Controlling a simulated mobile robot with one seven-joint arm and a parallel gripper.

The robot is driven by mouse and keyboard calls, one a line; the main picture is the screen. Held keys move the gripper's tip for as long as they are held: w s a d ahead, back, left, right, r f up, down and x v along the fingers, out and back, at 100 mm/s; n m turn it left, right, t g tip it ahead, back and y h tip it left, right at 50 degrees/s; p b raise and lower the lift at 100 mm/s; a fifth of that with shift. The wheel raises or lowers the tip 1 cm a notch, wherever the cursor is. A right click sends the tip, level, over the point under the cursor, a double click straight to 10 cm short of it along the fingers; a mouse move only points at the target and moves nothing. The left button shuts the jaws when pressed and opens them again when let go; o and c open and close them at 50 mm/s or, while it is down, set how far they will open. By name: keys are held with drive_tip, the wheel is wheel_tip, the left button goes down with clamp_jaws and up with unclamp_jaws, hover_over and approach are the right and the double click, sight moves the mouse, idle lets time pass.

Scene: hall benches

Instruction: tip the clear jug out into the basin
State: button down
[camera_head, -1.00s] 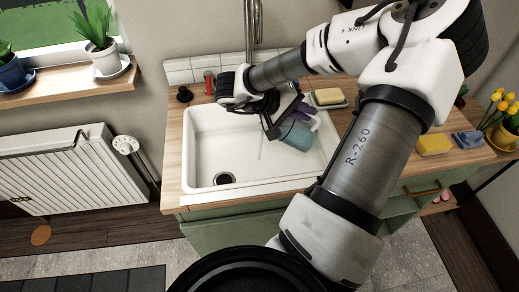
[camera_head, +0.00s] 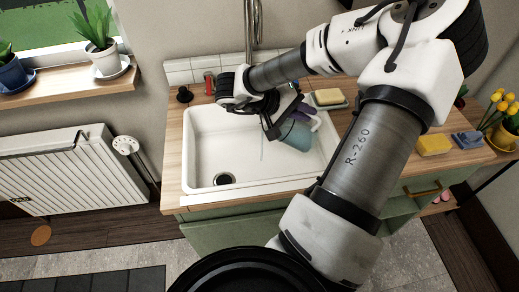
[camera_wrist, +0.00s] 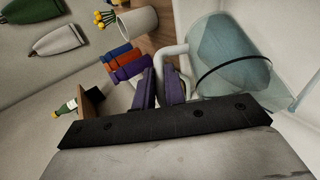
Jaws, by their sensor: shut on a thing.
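The clear jug (camera_head: 294,136), tinted blue-green, is tilted over the right part of the white basin (camera_head: 200,150). In the wrist view the jug (camera_wrist: 225,45) is large at the upper right, with a dark line around its body. My gripper (camera_head: 303,112) is shut on the jug's handle. Its purple fingers (camera_wrist: 165,88) show on the handle (camera_wrist: 172,50) in the wrist view. A thin pale streak, seemingly liquid, hangs over the basin left of the jug. I cannot tell how much liquid is inside. My arm hides part of the basin's right side.
A tall faucet (camera_head: 253,25) rises behind the basin. A yellow sponge (camera_head: 329,97) on a dish is at the back right. Another yellow sponge (camera_head: 433,145), a blue item (camera_head: 467,139) and yellow tulips (camera_head: 505,105) stand farther right. A drain (camera_head: 224,179) shows in the basin.

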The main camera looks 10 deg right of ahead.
drive_tip(key=shift+a+r, duration=0.15)
drive_tip(key=shift+w+a+r+h, duration=0.15)
drive_tip(key=shift+a+r+h, duration=0.05)
drive_tip(key=shift+h, duration=0.2)
drive_tip(key=shift+a+r, duration=0.1)
idle(0.6)
drive_tip(key=shift+w+a+r+h, duration=0.1)
drive_tip(key=shift+a+r+h, duration=0.15)
drive_tip(key=shift+h, duration=0.15)
drive_tip(key=shift+a+r, duration=0.1)
drive_tip(key=shift+a, duration=0.1)
idle(0.7)
drive_tip(key=shift+w+a+r+n+h, duration=0.1)
drive_tip(key=shift+a+r+n+h, duration=0.1)
drive_tip(key=shift+n+h, duration=0.1)
